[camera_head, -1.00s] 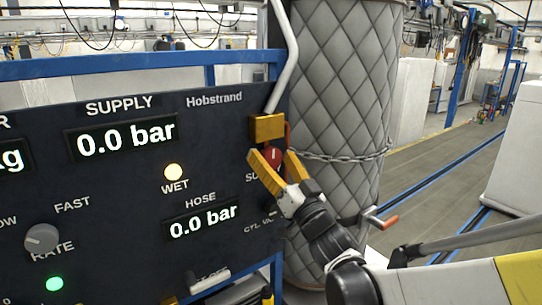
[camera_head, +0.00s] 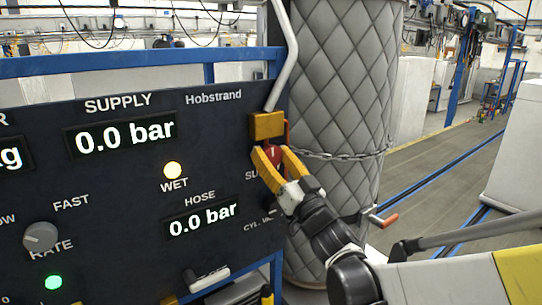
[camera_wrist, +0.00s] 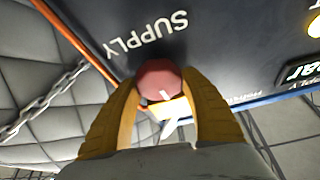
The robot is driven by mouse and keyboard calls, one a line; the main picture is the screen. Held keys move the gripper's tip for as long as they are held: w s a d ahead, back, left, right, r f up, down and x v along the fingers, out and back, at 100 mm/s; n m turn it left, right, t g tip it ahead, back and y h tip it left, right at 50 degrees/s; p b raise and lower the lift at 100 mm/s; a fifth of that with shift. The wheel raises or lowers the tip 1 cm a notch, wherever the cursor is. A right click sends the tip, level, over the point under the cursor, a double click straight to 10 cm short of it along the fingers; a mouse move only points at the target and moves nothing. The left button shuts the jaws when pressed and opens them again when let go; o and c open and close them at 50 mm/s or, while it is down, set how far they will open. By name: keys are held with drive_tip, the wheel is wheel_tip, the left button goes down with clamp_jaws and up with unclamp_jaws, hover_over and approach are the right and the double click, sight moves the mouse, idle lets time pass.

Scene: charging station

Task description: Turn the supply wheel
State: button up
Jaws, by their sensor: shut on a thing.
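The supply wheel is a red round knob (camera_head: 272,155) with a white mark, at the right edge of the dark control panel (camera_head: 110,200). In the wrist view the wheel (camera_wrist: 160,82) sits between the two yellow fingers of my gripper (camera_wrist: 165,105), close to the SUPPLY lettering. In the head view my gripper (camera_head: 274,157) reaches it from the lower right, shut on the wheel with a finger on each side. The fingers hide part of the wheel and of its label. The supply display (camera_head: 126,134) reads 0.0 bar.
A yellow block (camera_head: 267,125) with a grey pipe is just above the wheel. A quilted grey tank (camera_head: 340,110) with a chain (camera_head: 345,154) and a red-handled crank (camera_head: 382,220) stands right of the panel. The hose display (camera_head: 203,221) reads 0.0 bar. Floor is open further right.

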drive_tip(key=n+y, duration=0.1)
drive_tip(key=n, duration=0.3)
drive_tip(key=shift+g+y+b, duration=0.4)
drive_tip(key=shift+a+n+g+y, duration=0.1)
drive_tip(key=shift+n+g+y, duration=0.5)
drive_tip(key=shift+n, duration=0.8)
drive_tip(key=shift+n+g+y, duration=0.5)
drive_tip(key=shift+n+g, duration=0.1)
drive_tip(key=shift+n, duration=0.8)
drive_tip(key=shift+s, duration=0.1)
drive_tip(key=o, duration=1.2)
drive_tip(key=v, duration=1.2)
